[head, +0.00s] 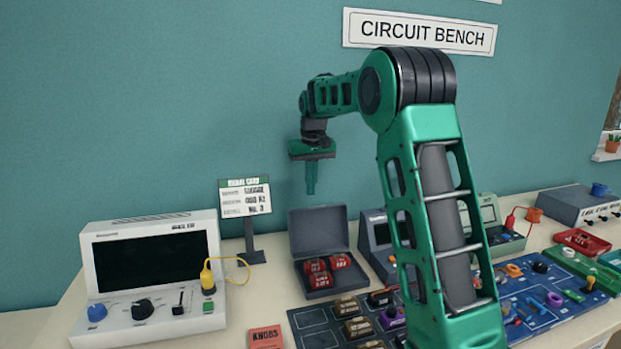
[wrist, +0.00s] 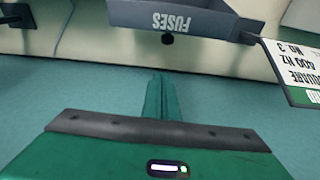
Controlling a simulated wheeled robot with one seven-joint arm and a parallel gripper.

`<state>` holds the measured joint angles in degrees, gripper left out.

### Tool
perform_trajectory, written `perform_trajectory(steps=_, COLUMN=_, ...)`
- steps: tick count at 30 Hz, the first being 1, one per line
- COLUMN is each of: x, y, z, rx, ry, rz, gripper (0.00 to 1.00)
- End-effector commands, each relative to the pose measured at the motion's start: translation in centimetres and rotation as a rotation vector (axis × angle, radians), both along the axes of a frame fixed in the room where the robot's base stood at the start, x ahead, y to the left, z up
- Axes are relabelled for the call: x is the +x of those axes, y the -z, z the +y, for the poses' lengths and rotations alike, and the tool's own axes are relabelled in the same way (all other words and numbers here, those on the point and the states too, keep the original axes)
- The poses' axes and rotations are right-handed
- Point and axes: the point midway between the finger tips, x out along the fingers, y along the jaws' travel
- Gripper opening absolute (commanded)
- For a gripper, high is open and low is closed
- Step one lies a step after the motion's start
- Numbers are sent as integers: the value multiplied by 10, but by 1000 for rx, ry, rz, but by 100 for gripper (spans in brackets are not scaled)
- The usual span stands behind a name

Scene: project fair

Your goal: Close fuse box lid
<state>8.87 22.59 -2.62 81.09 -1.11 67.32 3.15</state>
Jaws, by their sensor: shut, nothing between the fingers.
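The grey fuse box (head: 300,277) stands open on the bench in the head view. Its lid (head: 318,231) is raised upright at the back, and several red fuses (head: 340,262) lie inside. My gripper (head: 311,192) is shut and empty, pointing down, above and behind the lid near the wall. It also shows in the wrist view (wrist: 157,80), apart from the lid.
A sign card (head: 244,197) on a stand is left of the box, beside a white instrument (head: 150,275). A grey meter (head: 377,237) stands close on the right. A dark blue board (head: 318,325) with parts lies in front. The air above the box is clear.

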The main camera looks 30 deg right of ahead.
Motion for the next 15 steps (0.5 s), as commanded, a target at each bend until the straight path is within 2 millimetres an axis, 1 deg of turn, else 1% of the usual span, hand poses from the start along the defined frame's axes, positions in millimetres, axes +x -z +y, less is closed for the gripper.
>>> perform_trajectory(steps=1, x=1, y=11, z=-1, rx=1, ry=0, rz=3, gripper=0)
perform_trajectory(steps=6, x=5, y=42, z=-3, rx=0, ry=1, rz=3, gripper=0)
perform_trajectory(steps=7, x=0, y=37, z=-1, rx=0, ry=1, rz=-1, gripper=0)
perform_trajectory(steps=9, x=-10, y=34, z=1, rx=0, ry=1, rz=-1, gripper=0)
perform_trajectory(steps=15, x=-28, y=32, z=5, rx=0, ry=1, rz=0, gripper=0)
